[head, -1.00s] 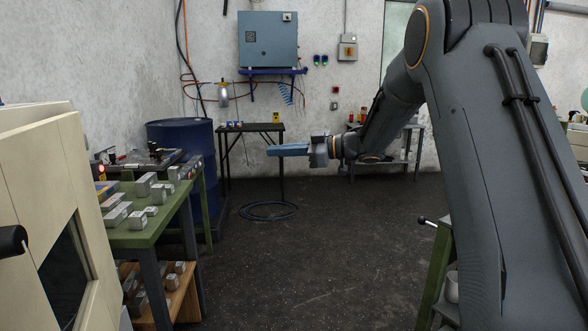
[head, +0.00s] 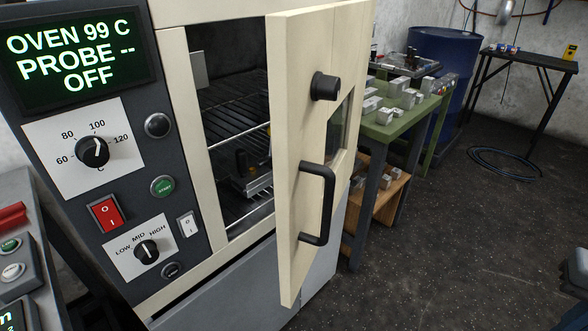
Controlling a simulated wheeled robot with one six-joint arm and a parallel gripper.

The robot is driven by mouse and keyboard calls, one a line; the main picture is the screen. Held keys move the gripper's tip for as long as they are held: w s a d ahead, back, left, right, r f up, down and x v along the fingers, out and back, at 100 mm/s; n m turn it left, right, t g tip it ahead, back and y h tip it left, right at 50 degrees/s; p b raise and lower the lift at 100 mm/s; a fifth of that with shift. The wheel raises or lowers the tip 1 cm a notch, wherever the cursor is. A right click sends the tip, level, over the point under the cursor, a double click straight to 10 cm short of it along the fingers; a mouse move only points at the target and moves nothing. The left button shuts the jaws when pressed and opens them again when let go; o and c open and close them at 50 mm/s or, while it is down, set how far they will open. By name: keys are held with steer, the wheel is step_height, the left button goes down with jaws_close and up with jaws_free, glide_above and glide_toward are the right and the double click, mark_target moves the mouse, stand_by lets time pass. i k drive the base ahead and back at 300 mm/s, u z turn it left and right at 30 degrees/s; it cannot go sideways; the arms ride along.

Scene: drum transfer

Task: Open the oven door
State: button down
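The oven (head: 215,270) stands on the left with its cream door (head: 300,130) swung open toward me. The door has a black round knob (head: 325,86), a black bar handle (head: 317,205) and a small window (head: 341,122). Through the gap, the dark oven chamber shows wire racks (head: 235,100) and a metal part (head: 258,180) on a lower rack. My gripper is not in view now. No part of my gripper shows touching the handle.
The oven's control panel (head: 125,215) reads "OVEN 99 C, PROBE --, OFF". A green bench (head: 390,130) with several metal blocks stands behind the door. A blue drum (head: 440,60), black table (head: 515,62) and coiled hose (head: 505,163) lie beyond.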

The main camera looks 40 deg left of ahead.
mark_target(334, 39)
steer(key=u, duration=1.4)
steer(key=k, duration=0.55)
steer(key=z, duration=0.3)
